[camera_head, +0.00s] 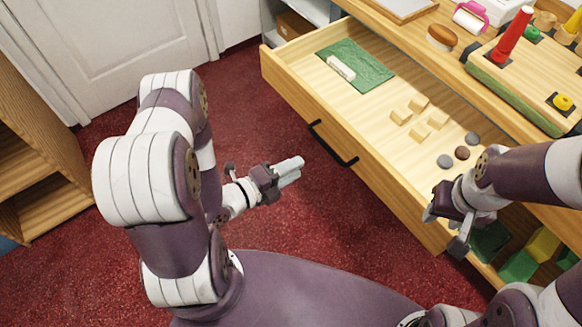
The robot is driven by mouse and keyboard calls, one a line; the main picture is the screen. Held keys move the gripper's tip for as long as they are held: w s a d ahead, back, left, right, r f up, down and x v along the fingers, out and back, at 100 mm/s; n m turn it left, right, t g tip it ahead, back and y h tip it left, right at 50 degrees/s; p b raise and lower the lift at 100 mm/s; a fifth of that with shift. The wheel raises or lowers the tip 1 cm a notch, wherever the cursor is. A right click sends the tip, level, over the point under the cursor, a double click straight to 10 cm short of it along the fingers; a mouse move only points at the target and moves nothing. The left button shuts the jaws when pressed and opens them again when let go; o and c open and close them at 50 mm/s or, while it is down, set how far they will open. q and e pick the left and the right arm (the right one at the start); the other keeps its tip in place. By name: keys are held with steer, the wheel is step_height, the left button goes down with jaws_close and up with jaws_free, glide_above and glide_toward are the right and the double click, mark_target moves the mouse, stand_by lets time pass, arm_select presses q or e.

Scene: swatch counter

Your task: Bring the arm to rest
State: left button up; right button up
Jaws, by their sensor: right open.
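My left gripper (291,172) is over the red carpet, to the left of the open drawer and clear of it. Its fingers lie close together in this view, and I cannot tell whether they are fully shut. I see nothing held in it. My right gripper (445,230) is open with its fingers apart, at the near front edge of the open drawer (345,105). It shows nothing between its fingers. My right forearm hides part of the drawer's near right end.
A brush (442,38) and a board with a red cone (515,35) stand on the counter. Carpet (310,235) is free between my arms.

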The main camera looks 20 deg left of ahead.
arm_select(q)
steer(key=s+a+f+n+g+y, duration=0.3)
steer(key=f+n+g, duration=0.1)
steer(key=f+n, duration=0.3)
steer(key=s+a+r+n+g+y+p, duration=0.35)
steer(key=a+n+g+y, duration=0.2)
steer(key=a+n, duration=0.35)
steer(key=d+r+n+g+p, duration=0.1)
steer(key=d+r+n+p, duration=0.2)
steer(key=r, duration=0.9)
steer(key=d+r+n+p, duration=0.3)
steer(key=r+n, duration=0.3)
steer(key=r, duration=0.6)
steer(key=shift+s+d+r+g+y, duration=0.25)
steer(key=shift+d+r+g+y, duration=0.15)
steer(key=shift+d, duration=0.3)
